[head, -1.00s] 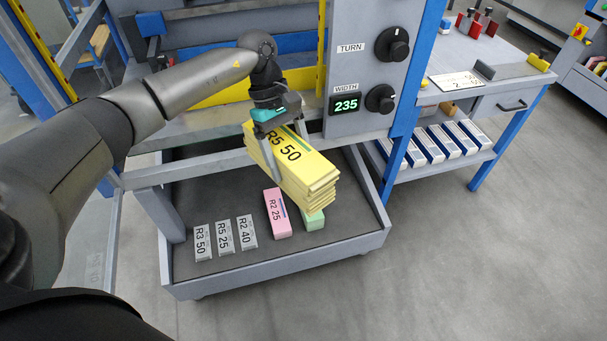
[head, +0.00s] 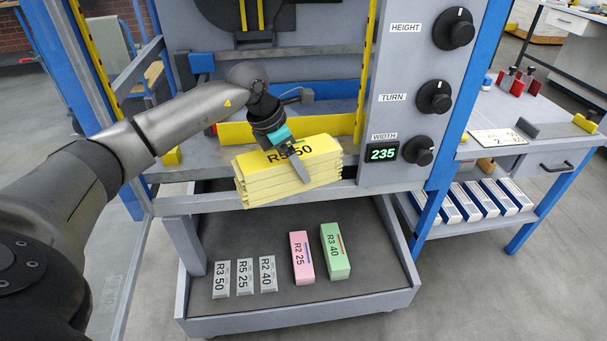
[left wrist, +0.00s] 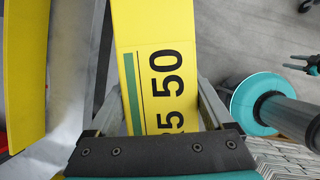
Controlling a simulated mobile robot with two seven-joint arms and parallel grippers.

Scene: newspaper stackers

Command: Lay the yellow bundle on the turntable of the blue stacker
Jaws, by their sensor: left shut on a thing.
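The yellow bundle (head: 262,178), marked R5 50, is a stack of folded yellow sheets. My left gripper (head: 290,165) is shut on it and holds it tilted in front of the blue stacker (head: 480,70). In the left wrist view the bundle (left wrist: 155,45) lies between the two fingers. The stacker's bed, behind the bundle, is partly hidden by my arm and the bundle. A yellow guide plate (head: 345,124) and a blue bar show there. I cannot make out the turntable clearly. My right gripper is not in view in the head view.
A grey tray (head: 300,315) below holds a pink block (head: 301,258), a green block (head: 335,252) and several small grey blocks. Knobs (head: 434,97) and a width display reading 235 (head: 383,153) are on the stacker's panel. A side table (head: 560,155) stands at right.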

